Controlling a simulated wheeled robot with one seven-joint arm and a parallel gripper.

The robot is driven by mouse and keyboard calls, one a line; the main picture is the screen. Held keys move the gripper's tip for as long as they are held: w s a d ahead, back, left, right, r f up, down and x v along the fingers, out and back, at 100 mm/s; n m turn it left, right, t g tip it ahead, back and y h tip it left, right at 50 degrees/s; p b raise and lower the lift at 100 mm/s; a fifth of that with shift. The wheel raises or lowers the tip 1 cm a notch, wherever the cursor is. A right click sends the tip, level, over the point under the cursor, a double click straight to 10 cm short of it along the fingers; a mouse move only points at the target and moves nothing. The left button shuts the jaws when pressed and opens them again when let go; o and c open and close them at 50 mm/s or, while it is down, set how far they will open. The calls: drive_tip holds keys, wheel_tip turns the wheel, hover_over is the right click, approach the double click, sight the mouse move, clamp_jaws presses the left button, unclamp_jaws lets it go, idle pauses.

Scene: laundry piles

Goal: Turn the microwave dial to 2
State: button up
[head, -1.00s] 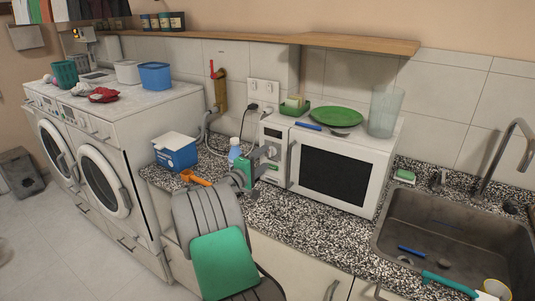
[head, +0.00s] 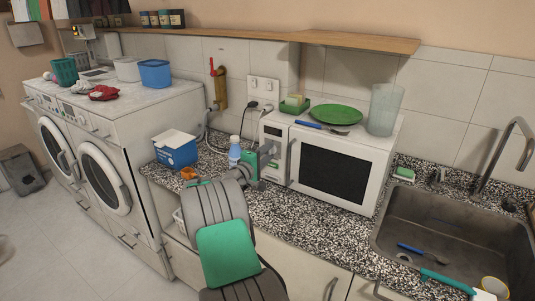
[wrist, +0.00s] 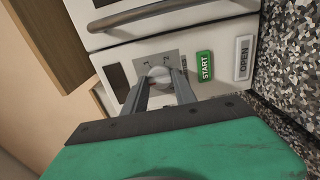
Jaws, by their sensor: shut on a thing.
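The white microwave (head: 380,176) stands on the speckled counter, its control panel on the left of the door. In the wrist view the round grey dial (wrist: 160,73) sits on a grey plate with small marks "1" and "2" beside it. My gripper (wrist: 161,82) is shut on the dial, one finger on each side. The fingers partly cover the dial, and I cannot tell its exact pointing.
A green plate (head: 336,113) and a glass vase (head: 385,110) stand on the microwave. The sink (head: 455,225) is at the right. Counter in front of the microwave is clear.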

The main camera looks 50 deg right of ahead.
clamp_jaws()
drive_tip(key=shift+f+b, duration=0.15)
drive_tip(key=shift+b, duration=0.45)
drive_tip(key=shift+m+b, duration=11.8)
drive_tip(key=shift+b, duration=2.4)
drive_tip(key=shift+r, duration=0.2)
